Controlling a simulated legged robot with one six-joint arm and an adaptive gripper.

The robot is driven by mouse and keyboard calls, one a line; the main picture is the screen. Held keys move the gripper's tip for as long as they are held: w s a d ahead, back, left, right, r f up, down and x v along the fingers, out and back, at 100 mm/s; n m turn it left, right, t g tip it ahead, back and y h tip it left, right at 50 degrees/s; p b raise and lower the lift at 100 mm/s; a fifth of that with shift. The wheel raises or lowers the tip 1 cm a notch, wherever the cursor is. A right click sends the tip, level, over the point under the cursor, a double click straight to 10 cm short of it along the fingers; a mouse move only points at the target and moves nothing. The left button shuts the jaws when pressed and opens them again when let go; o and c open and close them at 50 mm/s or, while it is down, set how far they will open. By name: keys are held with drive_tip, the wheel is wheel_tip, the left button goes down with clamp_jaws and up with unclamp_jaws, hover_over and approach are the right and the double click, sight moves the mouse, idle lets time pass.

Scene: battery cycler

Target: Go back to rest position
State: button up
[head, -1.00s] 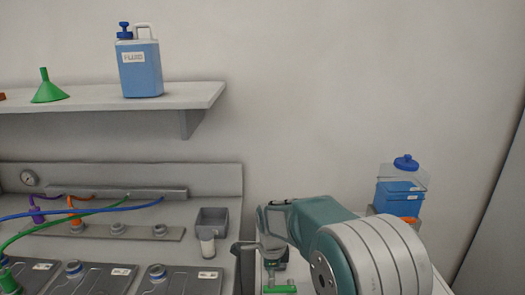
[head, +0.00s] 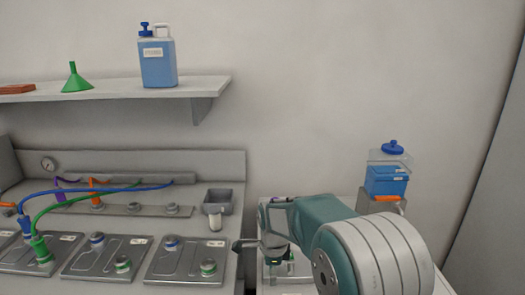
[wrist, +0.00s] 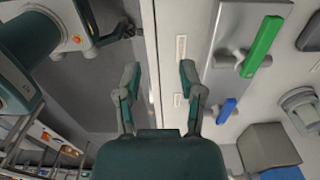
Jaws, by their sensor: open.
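My gripper (head: 256,228) is open and empty at the lower middle of the head view, in front of the gap between the grey bench and the white-topped counter. In the wrist view its two fingers (wrist: 160,76) are spread apart with nothing between them, above the counter's edge. A green-handled valve (wrist: 262,47) and a blue-handled valve (wrist: 226,111) lie to the right of the fingers, clear of them. My forearm hides part of the counter in the head view.
Battery modules (head: 188,261) with blue and green caps and hoses sit on the bench at left. Above are a shelf (head: 110,91), a green funnel (head: 76,79) and a blue fluid jug (head: 158,62). A blue container (head: 386,180) stands behind my arm.

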drive_tip(key=s+d+r+n+t, duration=0.3)
drive_tip(key=s+d+r+n, duration=0.45)
drive_tip(key=s+r, duration=0.5)
drive_tip(key=s+d+r+n+t, duration=0.1)
drive_tip(key=s+d+n, duration=0.1)
drive_tip(key=s+n, duration=0.3)
drive_tip(key=s+d+r+n+t, duration=0.1)
drive_tip(key=s+n, duration=0.4)
drive_tip(key=s, duration=0.5)
drive_tip(key=shift+d+r+t, duration=0.3)
drive_tip(key=shift+d+r, duration=0.2)
drive_tip(key=shift+d, duration=0.6)
drive_tip(key=shift+s+a+n, duration=0.1)
drive_tip(key=shift+a+n, duration=0.05)
drive_tip(key=shift+n, duration=0.2)
